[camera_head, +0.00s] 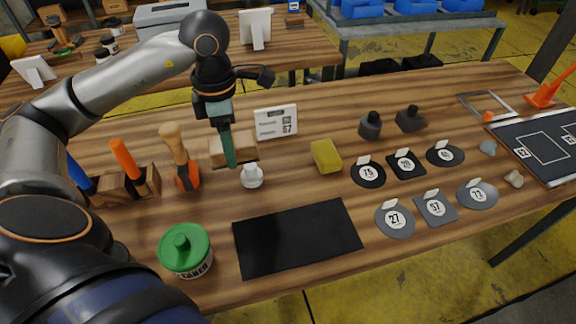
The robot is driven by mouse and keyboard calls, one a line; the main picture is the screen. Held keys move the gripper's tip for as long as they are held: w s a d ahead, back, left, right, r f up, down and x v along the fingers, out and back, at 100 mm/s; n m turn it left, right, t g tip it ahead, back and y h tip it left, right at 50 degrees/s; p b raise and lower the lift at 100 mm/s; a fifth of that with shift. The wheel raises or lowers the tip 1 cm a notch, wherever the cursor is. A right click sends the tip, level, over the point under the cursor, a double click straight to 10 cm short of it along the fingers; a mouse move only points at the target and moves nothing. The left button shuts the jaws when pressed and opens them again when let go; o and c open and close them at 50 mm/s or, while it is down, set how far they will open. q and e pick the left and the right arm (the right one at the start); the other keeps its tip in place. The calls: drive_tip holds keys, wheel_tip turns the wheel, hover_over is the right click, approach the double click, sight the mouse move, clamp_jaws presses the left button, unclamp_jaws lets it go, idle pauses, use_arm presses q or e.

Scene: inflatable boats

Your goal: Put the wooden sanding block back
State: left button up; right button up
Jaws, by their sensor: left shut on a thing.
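My left gripper (229,155) reaches down from the left arm with its green finger in front of the wooden sanding block (244,148). It is shut on the block. The block is light brown and lies about level, at or just above the workbench (300,185); I cannot tell if it touches the top. Part of the block is hidden behind the finger. A white card with "67" (276,122) stands just right of and behind it. My right gripper is not in view.
A white knob-like piece (252,177) is in front, a yellow sponge (326,157) right. A green-lidded cleaner tin (184,247) and black mat (297,238) lie nearer. Several numbered discs fill the right.

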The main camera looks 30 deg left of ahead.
use_arm(q)
drive_tip(key=w+d+f+p, duration=0.1)
drive_tip(key=w+d+f, duration=0.25)
drive_tip(key=w, duration=0.45)
hover_over(286, 169)
drive_tip(key=s, duration=0.1)
wheel_tip(286, 169, down, 5)
drive_tip(key=shift+a+r, duration=0.1)
drive_tip(key=shift+a, duration=0.05)
drive_tip(key=shift+w+d+f, duration=0.2)
drive_tip(key=shift+w+f, duration=0.3)
drive_tip(key=shift+f, duration=1.7)
drive_tip(key=shift+f, duration=0.25)
drive_tip(key=o, duration=1.2)
drive_tip(key=shift+r, duration=0.1)
